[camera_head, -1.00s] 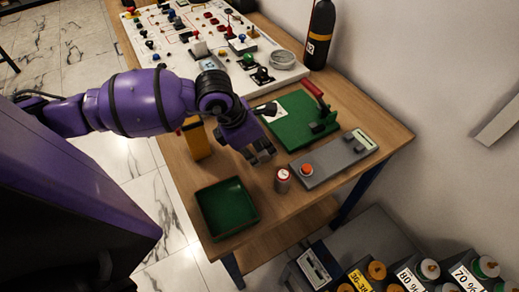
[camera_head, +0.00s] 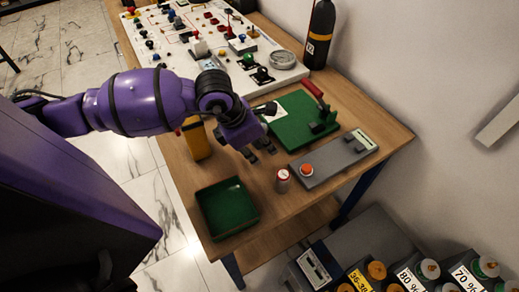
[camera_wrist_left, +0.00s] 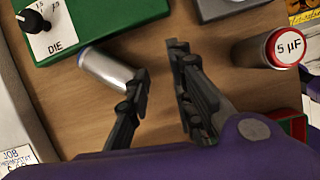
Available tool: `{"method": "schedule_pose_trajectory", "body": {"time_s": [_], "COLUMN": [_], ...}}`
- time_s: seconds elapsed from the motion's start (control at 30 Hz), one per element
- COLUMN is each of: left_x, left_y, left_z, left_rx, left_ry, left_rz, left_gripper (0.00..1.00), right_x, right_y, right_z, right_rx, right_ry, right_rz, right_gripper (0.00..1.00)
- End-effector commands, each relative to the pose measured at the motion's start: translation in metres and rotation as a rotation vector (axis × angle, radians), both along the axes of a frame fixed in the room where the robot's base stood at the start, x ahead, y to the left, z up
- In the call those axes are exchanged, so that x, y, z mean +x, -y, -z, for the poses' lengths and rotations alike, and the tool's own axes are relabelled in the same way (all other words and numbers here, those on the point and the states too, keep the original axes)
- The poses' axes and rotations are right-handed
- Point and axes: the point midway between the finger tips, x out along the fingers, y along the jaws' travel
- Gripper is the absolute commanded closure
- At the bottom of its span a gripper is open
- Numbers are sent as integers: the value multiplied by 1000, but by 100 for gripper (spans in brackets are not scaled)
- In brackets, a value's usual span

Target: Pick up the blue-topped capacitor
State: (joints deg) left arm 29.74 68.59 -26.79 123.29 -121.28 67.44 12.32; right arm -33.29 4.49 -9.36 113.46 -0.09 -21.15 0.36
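A silver capacitor (camera_wrist_left: 108,68) lies on its side on the wooden bench in the left wrist view, with a thin bluish edge at its left end. It is against or very near the green board's edge. My left gripper (camera_wrist_left: 160,62) is open and empty; its left finger is close to the capacitor's right end, and I cannot tell if they touch. In the head view my left gripper (camera_head: 262,154) is low over the bench, and I cannot make out the lying capacitor there. A red-topped capacitor marked 5 µF (camera_wrist_left: 268,50) stands upright to the right; it also shows in the head view (camera_head: 283,183).
A green board (camera_head: 290,125) with a red lever and a grey meter (camera_head: 337,160) with an orange button lie behind. A green tray (camera_head: 228,208) is at the front left, a yellow object (camera_head: 197,141) behind it. A white panel (camera_head: 215,45) fills the far end.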

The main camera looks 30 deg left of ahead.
Motion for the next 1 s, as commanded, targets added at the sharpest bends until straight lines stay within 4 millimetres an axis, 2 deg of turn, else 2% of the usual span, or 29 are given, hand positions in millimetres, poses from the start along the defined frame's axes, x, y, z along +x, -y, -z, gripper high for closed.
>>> {"method": "schedule_pose_trajectory", "body": {"time_s": [0.03, 0.13, 0.17, 0.53, 1.0], "left_x": [0, 0, 0, -1, -13], "left_y": [0, 0, 0, -1, -22], "left_z": [0, 0, 0, -4, -63], "left_rx": [0, 0, 0, 1, 3], "left_ry": [0, 0, 0, 1, 1], "left_rz": [0, 0, 0, 1, 0], "left_gripper": [68, 55, 53, 53, 53], "right_x": [0, 0, 0, -1, -4], "right_y": [0, 0, 0, 1, 3], "right_z": [0, 0, 0, 0, 5], "right_rx": [0, 0, 0, -2, -6], "right_ry": [0, 0, 0, -1, -6], "right_rz": [0, 0, 0, -1, -1], "right_gripper": [60, 60, 60, 60, 60]}}
